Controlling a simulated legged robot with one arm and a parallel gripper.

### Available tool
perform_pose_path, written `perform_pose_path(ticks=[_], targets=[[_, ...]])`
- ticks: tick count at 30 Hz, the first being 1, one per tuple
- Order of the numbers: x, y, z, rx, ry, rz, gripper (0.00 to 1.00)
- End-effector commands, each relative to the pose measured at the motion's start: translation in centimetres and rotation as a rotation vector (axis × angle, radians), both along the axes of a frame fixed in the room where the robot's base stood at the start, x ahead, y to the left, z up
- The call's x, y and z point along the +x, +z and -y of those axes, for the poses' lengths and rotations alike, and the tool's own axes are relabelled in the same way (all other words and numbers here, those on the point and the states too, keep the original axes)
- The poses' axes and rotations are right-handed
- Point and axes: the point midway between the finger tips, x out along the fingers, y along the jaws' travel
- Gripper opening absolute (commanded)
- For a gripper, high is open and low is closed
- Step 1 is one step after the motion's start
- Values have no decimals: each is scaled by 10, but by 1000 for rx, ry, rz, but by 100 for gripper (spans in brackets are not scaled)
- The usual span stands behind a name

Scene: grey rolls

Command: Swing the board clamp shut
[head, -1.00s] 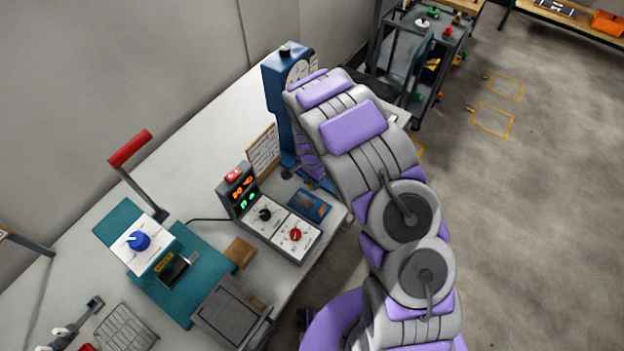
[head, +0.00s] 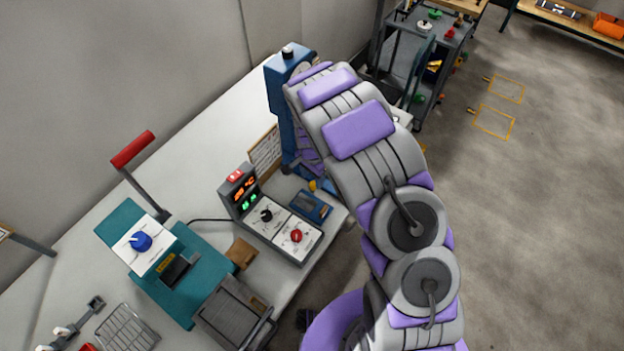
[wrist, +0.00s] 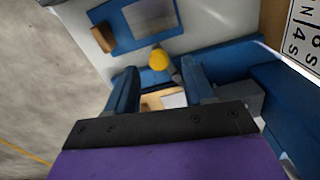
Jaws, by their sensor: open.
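A yellow knob (wrist: 158,60) on a short grey lever, seemingly the board clamp's handle, shows in the wrist view. It lies near the tips of my gripper (wrist: 160,72), whose two fingers stand apart on either side of it. I cannot tell whether they touch it. A tan and white piece (wrist: 163,99) lies below between the fingers, on or by a blue base. In the head view the yellow knob (head: 313,184) shows at the foot of the blue press-like stand (head: 282,85). My forearm hides most of the gripper and clamp there.
A blue box (head: 309,206) and a control box with knobs (head: 280,227) stand near the clamp on the white bench (head: 205,165). A teal fixture with a red-handled lever (head: 135,150) is at left. A sign board (head: 265,152) stands behind.

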Motion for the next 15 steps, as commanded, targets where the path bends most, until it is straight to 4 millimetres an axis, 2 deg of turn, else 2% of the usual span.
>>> perform_pose_path(ticks=[1,6,15], targets=[[2,14,-1,0,0,7,53],[2,52,-1,-1,1,6,53],[3,113,-2,-2,-1,8,53]])
